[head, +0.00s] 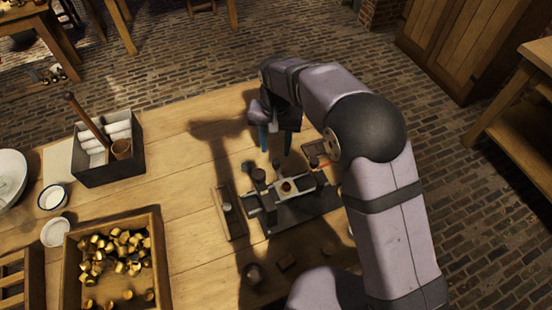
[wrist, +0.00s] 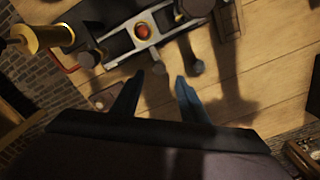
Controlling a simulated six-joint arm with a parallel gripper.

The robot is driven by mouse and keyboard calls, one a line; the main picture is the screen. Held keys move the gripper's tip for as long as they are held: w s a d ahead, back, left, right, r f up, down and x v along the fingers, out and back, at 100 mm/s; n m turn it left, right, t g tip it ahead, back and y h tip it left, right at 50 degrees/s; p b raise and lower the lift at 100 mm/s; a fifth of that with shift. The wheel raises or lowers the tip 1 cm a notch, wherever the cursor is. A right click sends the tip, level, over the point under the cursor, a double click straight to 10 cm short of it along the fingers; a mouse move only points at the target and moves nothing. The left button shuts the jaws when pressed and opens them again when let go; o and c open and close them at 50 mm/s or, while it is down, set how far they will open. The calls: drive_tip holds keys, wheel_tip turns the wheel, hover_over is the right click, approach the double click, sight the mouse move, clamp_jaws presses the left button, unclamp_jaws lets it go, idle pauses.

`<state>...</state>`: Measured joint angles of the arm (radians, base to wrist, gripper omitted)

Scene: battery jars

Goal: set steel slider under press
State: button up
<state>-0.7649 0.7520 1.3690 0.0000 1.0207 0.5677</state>
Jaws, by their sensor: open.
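The steel slider (head: 300,184) looks like a pale metal piece with a round reddish-brown part in it, lying across a dark press fixture (head: 305,212). In the wrist view the slider (wrist: 120,43) runs slantwise near the top, and a brass cylinder (wrist: 45,38), perhaps the press, rises at upper left. My gripper (head: 275,143) is open and empty, behind the fixture in the head view. In the wrist view its two fingers (wrist: 158,84) point towards the fixture, apart from the slider. My arm hides part of the fixture's right side.
A narrow wooden tray (head: 240,222) lies left of the fixture. A wooden tray of brass pieces (head: 72,268) stands at front left, and a dark box with white rolls (head: 135,165) at back left. Bare table (head: 178,190) lies between them and the fixture.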

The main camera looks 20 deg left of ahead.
sight(276, 161)
drive_tip(key=shift+f+p, duration=1)
drive_tip(key=shift+f, duration=2.5)
drive_tip(key=shift+d, duration=0.1)
drive_tip(key=shift+c, duration=0.6)
